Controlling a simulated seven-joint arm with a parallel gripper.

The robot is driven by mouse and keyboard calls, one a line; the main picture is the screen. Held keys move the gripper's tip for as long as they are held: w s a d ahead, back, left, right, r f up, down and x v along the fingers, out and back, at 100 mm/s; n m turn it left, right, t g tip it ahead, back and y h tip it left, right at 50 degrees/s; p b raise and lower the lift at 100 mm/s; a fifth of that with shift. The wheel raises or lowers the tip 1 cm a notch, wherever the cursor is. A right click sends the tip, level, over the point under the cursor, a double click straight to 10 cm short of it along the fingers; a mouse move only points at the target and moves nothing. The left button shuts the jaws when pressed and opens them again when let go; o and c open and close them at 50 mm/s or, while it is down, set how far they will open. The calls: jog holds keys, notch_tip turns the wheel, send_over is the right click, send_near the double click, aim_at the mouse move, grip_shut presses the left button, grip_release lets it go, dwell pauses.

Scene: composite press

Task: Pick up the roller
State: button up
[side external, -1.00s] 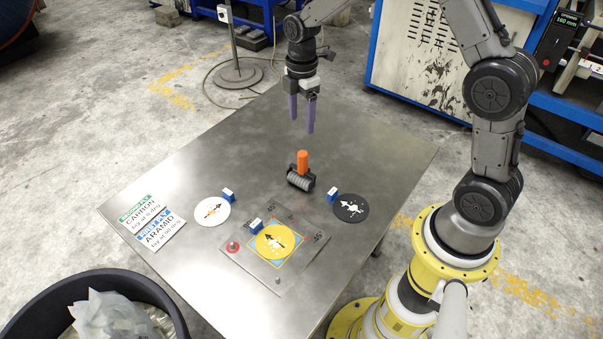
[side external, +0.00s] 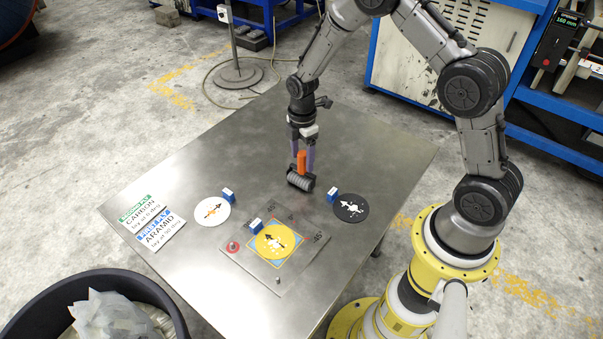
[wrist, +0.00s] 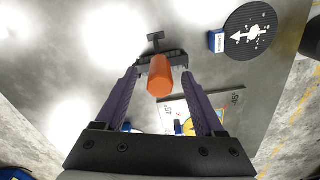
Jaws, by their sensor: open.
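The roller has an upright orange handle (side external: 301,161) and a grey ribbed drum (side external: 299,180), and it rests on the metal table. My gripper (side external: 302,166) has purple fingers that point down, one on each side of the orange handle. In the wrist view the handle (wrist: 160,76) lies between the two open fingers (wrist: 165,88), with a gap visible on both sides. Part of the drum is hidden behind the handle in the wrist view.
A plate with a yellow disc (side external: 274,241) lies in front of the roller. A white disc (side external: 212,211) and a black disc (side external: 351,208) lie at its sides, with small blue-and-white blocks nearby. Two label cards (side external: 158,232) lie at left. A black bin (side external: 170,299) stands below.

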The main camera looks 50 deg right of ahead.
jog(key=shift+f, duration=0.65)
grip_shut()
dwell(0.9)
